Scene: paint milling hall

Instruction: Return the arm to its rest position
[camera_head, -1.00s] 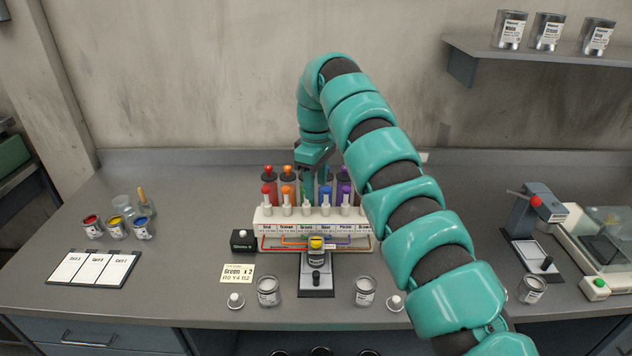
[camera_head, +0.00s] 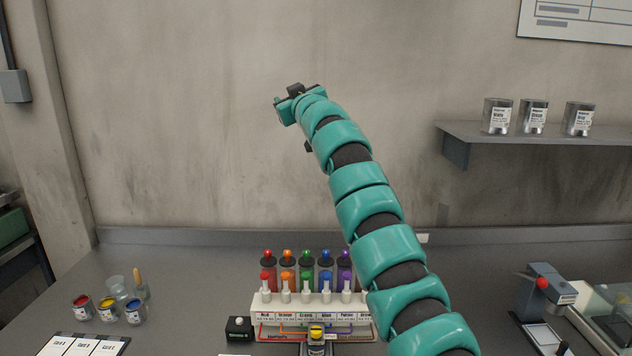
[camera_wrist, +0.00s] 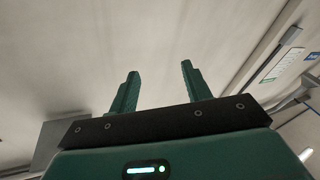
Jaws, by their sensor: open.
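My teal arm is raised and reaches up and to the left across the head view. My gripper (camera_head: 298,92) is at its end, high in front of the bare wall and well above the dispenser rack. In the wrist view my gripper (camera_wrist: 157,88) shows two green fingers spread apart with nothing between them. The fingers point toward a plain pale surface. In the head view the fingers are small and hard to make out.
A dispenser rack (camera_head: 310,304) with several coloured bottles stands on the grey counter (camera_head: 200,262) below. Small paint cans (camera_head: 108,309) are at left. A shelf (camera_head: 560,137) with three cans (camera_head: 533,117) is at right. The air around my gripper is clear.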

